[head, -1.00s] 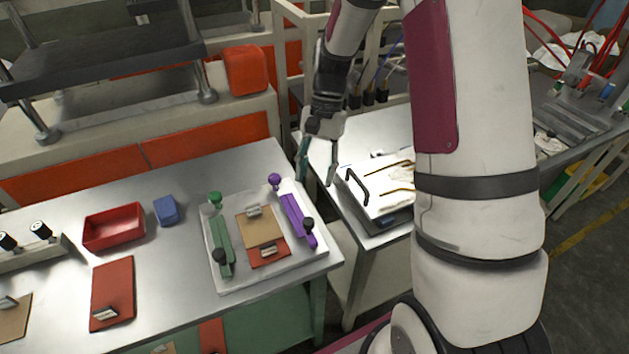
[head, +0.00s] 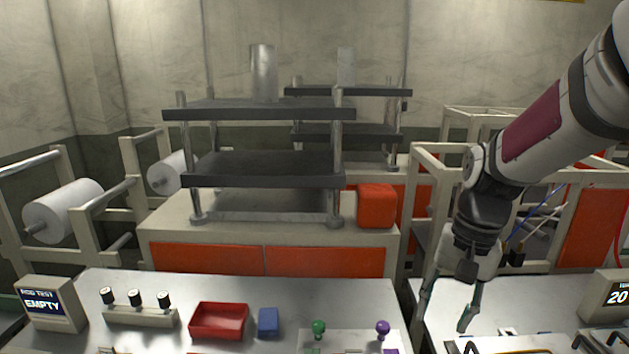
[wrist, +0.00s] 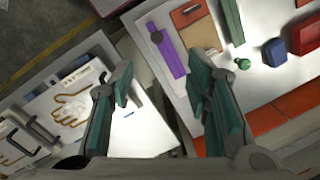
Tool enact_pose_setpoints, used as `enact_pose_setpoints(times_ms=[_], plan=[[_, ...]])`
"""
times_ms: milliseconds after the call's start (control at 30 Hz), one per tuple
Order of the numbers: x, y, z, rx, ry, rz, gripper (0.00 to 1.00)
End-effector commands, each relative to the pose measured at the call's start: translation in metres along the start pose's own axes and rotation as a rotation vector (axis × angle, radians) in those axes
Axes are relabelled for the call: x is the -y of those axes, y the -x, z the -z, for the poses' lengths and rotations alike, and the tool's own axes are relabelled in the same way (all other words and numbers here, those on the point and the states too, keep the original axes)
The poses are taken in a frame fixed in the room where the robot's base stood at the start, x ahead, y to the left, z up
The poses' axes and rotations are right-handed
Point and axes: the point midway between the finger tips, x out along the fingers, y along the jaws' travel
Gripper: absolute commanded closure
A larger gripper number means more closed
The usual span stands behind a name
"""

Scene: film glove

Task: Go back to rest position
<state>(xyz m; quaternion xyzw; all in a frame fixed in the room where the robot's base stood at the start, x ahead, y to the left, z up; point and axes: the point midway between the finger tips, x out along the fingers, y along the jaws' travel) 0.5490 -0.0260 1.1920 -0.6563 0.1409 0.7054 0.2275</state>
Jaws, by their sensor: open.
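My gripper (head: 447,308) is open and empty at the right in the head view, pointing down above the gap between the two metal tables. In the wrist view my gripper (wrist: 166,92) shows two teal fingers spread wide, with nothing between them. My arm reaches in from the upper right of the head view.
The left table bears a red tray (head: 219,321), a blue block (head: 268,322), a green knob (head: 319,327) and a purple knob (head: 383,328). A purple clamp (wrist: 167,52) and a glove-outline plate (wrist: 67,107) show in the wrist view. A dark rack (head: 265,170) stands behind.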

Motion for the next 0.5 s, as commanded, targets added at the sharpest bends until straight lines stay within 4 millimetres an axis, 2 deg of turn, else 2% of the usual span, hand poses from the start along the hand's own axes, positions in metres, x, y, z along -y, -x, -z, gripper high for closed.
enact_pose_setpoints(times_ms=[33, 200, 500], plan=[[0.000, 0.014, -0.011, -0.041, 0.039, 0.005, 0.56], [-0.005, 0.048, -0.046, -0.165, 0.170, 0.011, 0.56], [-0.022, 0.086, -0.109, -0.384, 0.390, 0.015, 0.56]])
